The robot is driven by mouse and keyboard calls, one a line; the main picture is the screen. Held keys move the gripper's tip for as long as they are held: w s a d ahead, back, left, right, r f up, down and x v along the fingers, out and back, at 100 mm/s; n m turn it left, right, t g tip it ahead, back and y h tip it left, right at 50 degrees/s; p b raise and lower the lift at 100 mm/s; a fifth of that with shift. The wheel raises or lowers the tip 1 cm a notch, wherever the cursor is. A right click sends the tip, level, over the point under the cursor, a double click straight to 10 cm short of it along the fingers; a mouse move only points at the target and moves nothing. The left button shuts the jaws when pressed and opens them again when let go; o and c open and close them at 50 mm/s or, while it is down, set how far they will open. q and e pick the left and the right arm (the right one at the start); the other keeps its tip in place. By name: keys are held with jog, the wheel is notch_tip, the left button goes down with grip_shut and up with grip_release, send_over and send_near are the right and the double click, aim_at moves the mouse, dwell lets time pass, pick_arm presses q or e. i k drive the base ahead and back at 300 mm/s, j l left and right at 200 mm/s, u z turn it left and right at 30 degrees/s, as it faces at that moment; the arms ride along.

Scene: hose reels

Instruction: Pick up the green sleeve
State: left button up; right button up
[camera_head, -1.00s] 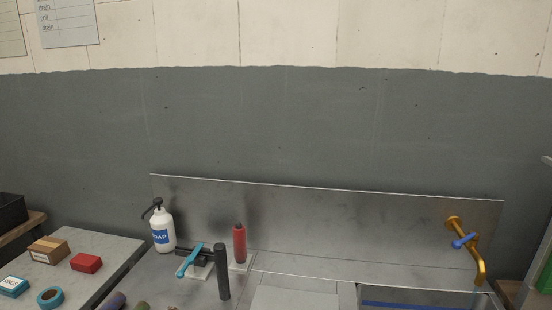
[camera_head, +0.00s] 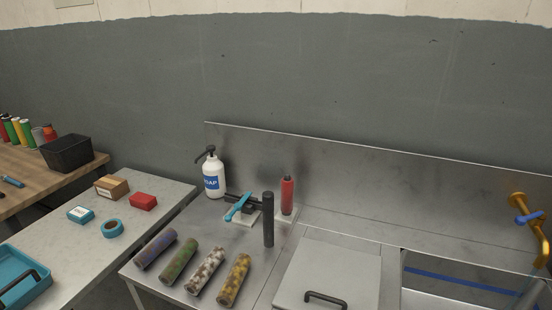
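The green sleeve (camera_head: 178,262) is a mottled green cylinder lying on the steel counter, tilted in the picture. It is the second from the left in a slanted row. A purple-blue sleeve (camera_head: 155,250) lies to its left. A white and brown speckled sleeve (camera_head: 205,270) and a yellow and black one (camera_head: 234,280) lie to its right. Small gaps show between them. Neither of my grippers can be made out in view.
A sink with a gold tap (camera_head: 520,212) is right. A grey table (camera_head: 75,248) with small boxes is left.

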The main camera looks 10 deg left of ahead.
aim_at(172, 270)
jog(key=z, duration=1.15)
jog(key=u, duration=2.2)
